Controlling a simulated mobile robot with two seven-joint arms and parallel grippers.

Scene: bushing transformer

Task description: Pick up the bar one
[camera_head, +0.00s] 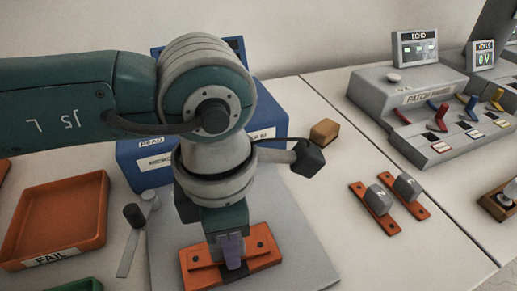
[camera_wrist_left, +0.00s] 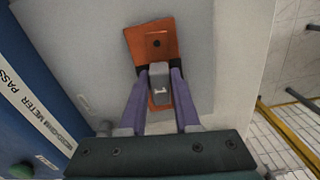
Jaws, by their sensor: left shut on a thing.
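Bar one, an orange-red flat bar with a hole near its end (camera_head: 262,243), is over the light grey plate at the front middle. In the left wrist view its orange end (camera_wrist_left: 152,42) and its grey block marked 1 (camera_wrist_left: 160,87) show. My left gripper (camera_head: 232,250) points down from above, and its purple fingers (camera_wrist_left: 159,72) are shut on the grey block, one on each side. I cannot tell whether the bar touches the plate. My right gripper is not in view.
Two similar orange bars with grey blocks (camera_head: 389,205) lie to the right. A blue meter box (camera_head: 130,165) stands behind my arm. An orange FAIL tray (camera_head: 60,215) is at the left. A patch panel (camera_head: 420,105) is at the back right.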

